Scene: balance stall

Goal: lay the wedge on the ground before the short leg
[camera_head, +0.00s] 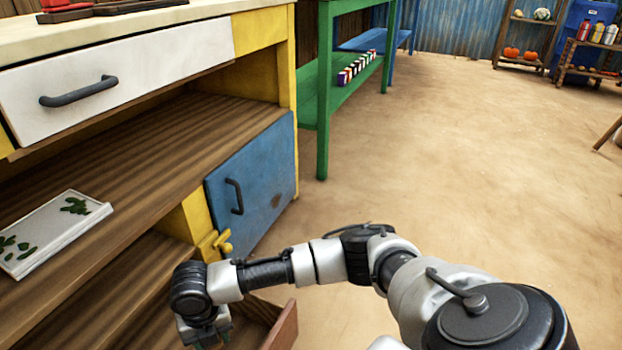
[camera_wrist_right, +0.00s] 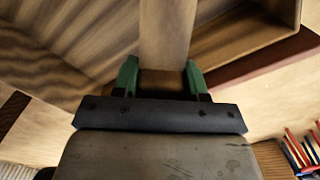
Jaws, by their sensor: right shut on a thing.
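My right gripper (camera_wrist_right: 162,72) has green fingers, which are shut on a pale wooden piece (camera_wrist_right: 167,32). This piece looks like the wedge and extends up the right wrist view away from the fingers. In the head view my right arm reaches down to the left, and its gripper (camera_head: 208,342) is at the bottom edge beside the open drawer (camera_head: 281,330). The held piece cannot be made out there. The green table's near leg (camera_head: 322,110) stands on the ground; I cannot tell which leg is short. My left gripper is not in view.
The cabinet with a blue door (camera_head: 255,175) and a white drawer (camera_head: 120,85) fills the left. A white tray (camera_head: 70,238) lies on its shelf. The sandy floor (camera_head: 440,150) is open. Shelves with pumpkins (camera_head: 511,52) stand far back.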

